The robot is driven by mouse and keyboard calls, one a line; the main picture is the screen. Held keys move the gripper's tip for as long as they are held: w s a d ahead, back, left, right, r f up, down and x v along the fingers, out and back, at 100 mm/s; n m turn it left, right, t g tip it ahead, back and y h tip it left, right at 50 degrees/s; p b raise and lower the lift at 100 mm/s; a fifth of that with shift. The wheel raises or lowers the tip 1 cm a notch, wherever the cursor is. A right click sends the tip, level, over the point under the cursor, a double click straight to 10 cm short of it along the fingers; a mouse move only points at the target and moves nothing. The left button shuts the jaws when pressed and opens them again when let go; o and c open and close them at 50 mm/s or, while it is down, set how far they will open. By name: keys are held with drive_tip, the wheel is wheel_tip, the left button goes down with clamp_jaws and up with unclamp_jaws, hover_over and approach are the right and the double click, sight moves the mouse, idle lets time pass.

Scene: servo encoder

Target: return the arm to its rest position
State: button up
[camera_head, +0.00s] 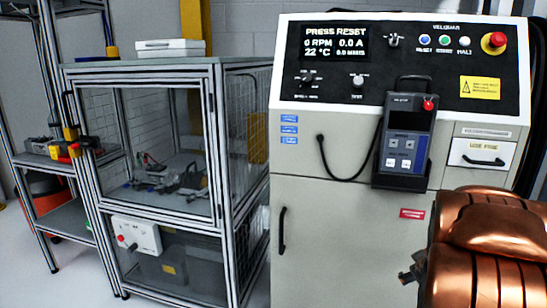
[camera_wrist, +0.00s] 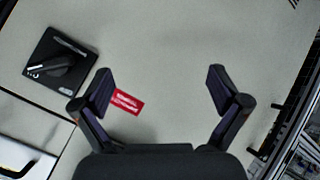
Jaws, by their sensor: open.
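My gripper (camera_wrist: 162,88) shows in the wrist view with its two dark fingers spread wide. Nothing is between them. It faces the pale cabinet front (camera_wrist: 180,35), and a small red label (camera_wrist: 127,102) shows beside the left finger. In the head view my copper-coloured arm (camera_head: 490,240) fills the lower right, in front of the control cabinet (camera_head: 340,215). A small dark part at its left edge may be my gripper; its fingers cannot be made out there.
A handheld pendant (camera_head: 404,140) with a cable sits in a black holder on the cabinet. A white drawer (camera_head: 482,153) is right of it. A black cabinet handle (camera_head: 282,230) sticks out. A framed enclosure (camera_head: 150,150) and a shelf rack (camera_head: 70,215) stand left.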

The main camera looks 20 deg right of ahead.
drive_tip(key=s+a+f+g+y, duration=0.2)
drive_tip(key=a+g, duration=0.1)
drive_tip(key=a, duration=0.9)
drive_tip(key=s+a+r+g+y, duration=0.1)
drive_tip(key=s+a+g+y, duration=0.25)
drive_tip(key=s+a, duration=0.8)
drive_tip(key=s+a+r+g+y, duration=0.15)
drive_tip(key=s+a+g, duration=0.35)
drive_tip(key=s+a, duration=0.7)
wheel_tip(320, 180, up, 25)
drive_tip(key=w+a+t+p, duration=0.1)
drive_tip(key=w+a+p, duration=0.1)
drive_tip(key=p, duration=2.2)
drive_tip(key=shift+w+a, duration=0.3)
drive_tip(key=shift+a, duration=0.15)
drive_tip(key=shift+t, duration=0.25)
